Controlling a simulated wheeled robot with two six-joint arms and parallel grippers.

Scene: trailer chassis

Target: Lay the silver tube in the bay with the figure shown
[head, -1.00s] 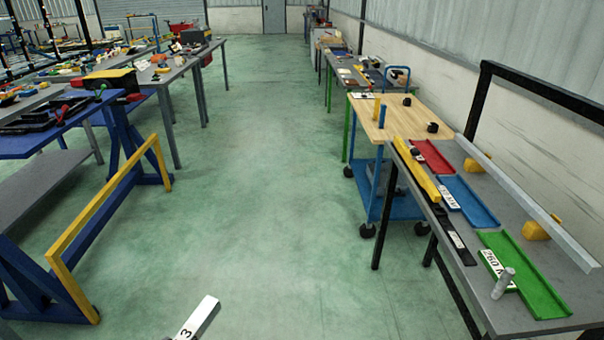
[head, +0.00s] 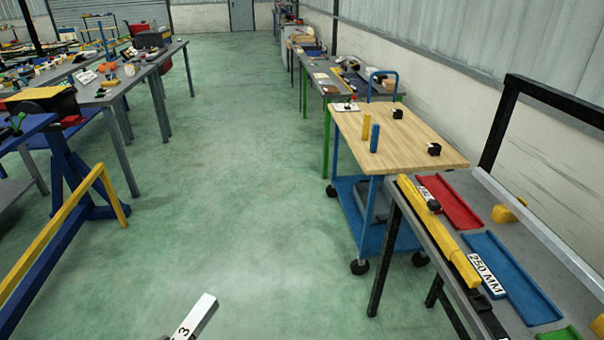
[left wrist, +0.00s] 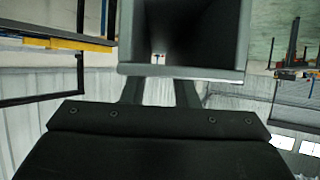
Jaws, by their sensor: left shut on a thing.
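The silver tube (head: 197,316) sticks up at the bottom edge of the head view, with a white label on which a "3" shows; the rest of the label is cut off. In the left wrist view the hollow square end of the tube (left wrist: 240,40) faces the camera. My left gripper (left wrist: 158,88) is shut on it. On the right bench lie a red bay (head: 455,205), a blue bay (head: 515,275) labelled "250 MM" and a corner of a green bay (head: 562,334). The red bay's label is partly hidden. My right gripper is not in view.
The grey bench (head: 425,220) carries a yellow bar (head: 440,235) along its near edge and a long silver rail (head: 545,235) along its far side. A wood-topped blue cart (head: 400,140) stands beyond it. The green floor (head: 250,200) in the middle is clear.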

